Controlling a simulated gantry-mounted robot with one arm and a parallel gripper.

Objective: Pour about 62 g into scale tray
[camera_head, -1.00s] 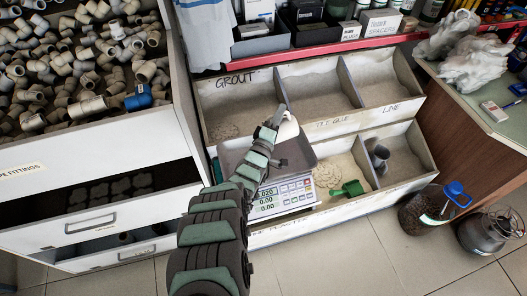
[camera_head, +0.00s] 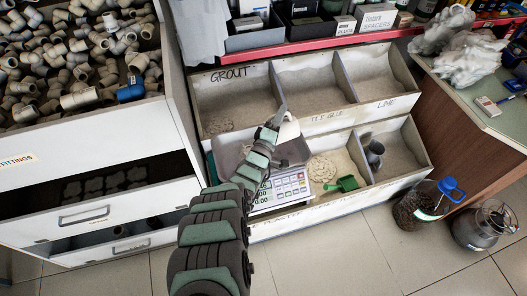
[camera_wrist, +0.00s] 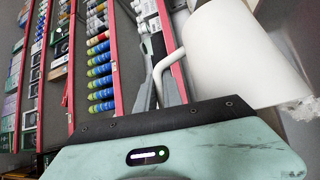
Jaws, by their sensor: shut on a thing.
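My gripper (camera_head: 276,122) is shut on the handle of a white mug (camera_head: 289,130), held above the scale. The wrist view shows the mug (camera_wrist: 232,52) lying strongly tilted in that picture, with its handle between my fingers (camera_wrist: 164,68). Pale grainy stuff shows at the mug's edge; its inside is hidden. The scale tray (camera_head: 229,157) is grey metal and sits on the white scale (camera_head: 292,186), below the mug. My arm hides part of the tray and of the display, whose digits I cannot fully read. I see no falling stream.
Open bins (camera_head: 225,98) of powder, one marked GROUT, stand behind the scale. A green scoop (camera_head: 342,184) lies in a bin to its right, and a grey cup (camera_head: 374,150) further right. A drawer cabinet (camera_head: 100,190) is at left, a counter (camera_head: 475,95) at right.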

